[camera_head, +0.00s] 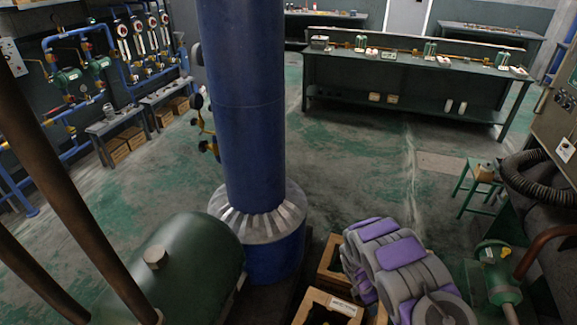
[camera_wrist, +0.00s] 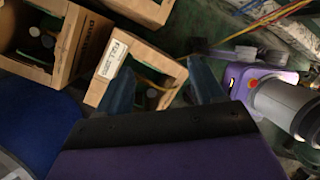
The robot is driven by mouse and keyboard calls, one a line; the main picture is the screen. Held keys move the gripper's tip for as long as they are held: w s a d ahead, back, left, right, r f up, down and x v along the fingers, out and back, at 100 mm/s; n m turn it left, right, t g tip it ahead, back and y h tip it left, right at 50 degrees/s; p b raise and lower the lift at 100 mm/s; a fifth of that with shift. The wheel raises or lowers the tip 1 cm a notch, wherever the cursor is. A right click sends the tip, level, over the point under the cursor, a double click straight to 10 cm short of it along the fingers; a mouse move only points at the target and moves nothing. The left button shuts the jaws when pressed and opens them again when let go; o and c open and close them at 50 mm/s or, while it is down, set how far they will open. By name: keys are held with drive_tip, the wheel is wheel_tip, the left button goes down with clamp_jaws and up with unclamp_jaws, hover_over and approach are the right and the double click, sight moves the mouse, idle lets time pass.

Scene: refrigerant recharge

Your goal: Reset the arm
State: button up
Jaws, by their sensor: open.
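My arm, grey and purple, shows folded at the lower right of the head view, over the floor beside wooden crates. My gripper (camera_wrist: 162,76) shows in the wrist view, with two dark blue fingers spread apart above a purple palm. Nothing is held between the fingers. A wooden crate (camera_wrist: 112,58) with a paper label lies beyond the fingertips; whether they touch it I cannot tell. The gripper's fingers cannot be made out in the head view.
A blue column (camera_head: 240,100) stands close in front, with a green tank (camera_head: 185,265) to its left. A labelled crate (camera_head: 335,303) sits near my arm. Another crate (camera_wrist: 85,55) holds dark objects. A workbench (camera_head: 400,75) stands far back. Open floor (camera_head: 370,150) lies between.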

drive_tip(key=s+d+r+m+h, duration=0.1)
drive_tip(key=s+d+r+m, duration=0.15)
drive_tip(key=r, duration=0.65)
drive_tip(key=s+d+r+m+g, duration=0.15)
drive_tip(key=r+m, duration=0.25)
drive_tip(key=r, duration=0.5)
drive_tip(key=s+d+r+m+h, duration=0.1)
drive_tip(key=d+r+m, duration=0.25)
drive_tip(key=r, duration=0.55)
drive_tip(key=s+a+r+m+y, duration=0.2)
drive_tip(key=s+a+r+m, duration=0.6)
drive_tip(key=s+a+r, duration=0.5)
drive_tip(key=s+a+r+m+y, duration=0.1)
drive_tip(key=s+a, duration=0.3)
drive_tip(key=s, duration=0.4)
drive_tip(key=s+a+r+m+y, duration=0.2)
drive_tip(key=s+a+r, duration=0.2)
drive_tip(key=s, duration=0.5)
drive_tip(key=shift+a, duration=0.4)
